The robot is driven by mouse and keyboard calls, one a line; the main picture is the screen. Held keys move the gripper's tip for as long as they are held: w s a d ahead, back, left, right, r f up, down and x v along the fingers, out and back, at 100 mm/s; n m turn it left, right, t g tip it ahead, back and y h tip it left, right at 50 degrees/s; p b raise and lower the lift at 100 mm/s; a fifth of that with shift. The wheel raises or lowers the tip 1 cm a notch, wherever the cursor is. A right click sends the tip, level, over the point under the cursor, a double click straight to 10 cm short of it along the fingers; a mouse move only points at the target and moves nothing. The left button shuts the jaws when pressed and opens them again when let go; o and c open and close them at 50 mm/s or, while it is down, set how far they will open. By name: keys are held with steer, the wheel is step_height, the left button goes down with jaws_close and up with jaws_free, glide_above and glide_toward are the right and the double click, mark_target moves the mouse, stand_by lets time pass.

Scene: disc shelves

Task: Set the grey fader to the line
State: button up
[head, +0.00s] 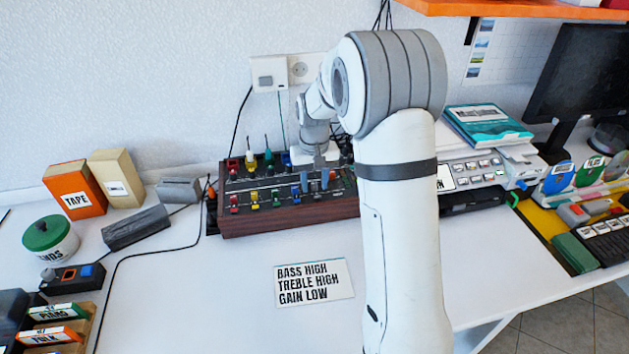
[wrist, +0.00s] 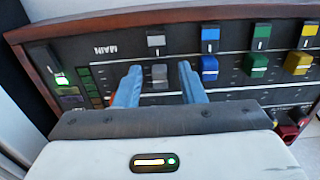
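The grey fader (wrist: 159,75) is a small grey cap on the dark panel of the mixer, beside the MAIN lettering in the wrist view. My gripper (wrist: 160,67) is open, with its two blue fingers on either side of this cap. A narrow gap shows between the cap and each finger. A second grey block (wrist: 156,42) sits in the same column, nearer the wooden edge. Small pale scale marks show around the fader; I cannot tell which one is the line. In the head view my gripper (head: 318,181) is over the mixer's right part, and the grey fader cannot be made out.
The wood-sided mixer (head: 285,221) stands against the wall. Blue (wrist: 209,66), green (wrist: 255,63) and yellow (wrist: 298,62) faders lie right of the gripper in the wrist view. A card (head: 314,283) reads BASS HIGH, TREBLE HIGH, GAIN LOW. The white table in front is mostly clear.

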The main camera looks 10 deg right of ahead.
mark_target(312, 172)
jaws_close()
steer(key=shift+w, duration=0.1)
stand_by(0.3)
steer(key=shift+w+r, duration=0.1)
steer(key=shift+w, duration=0.2)
steer(key=shift+w+p, duration=0.7)
steer(key=shift+w, duration=0.65)
jaws_free()
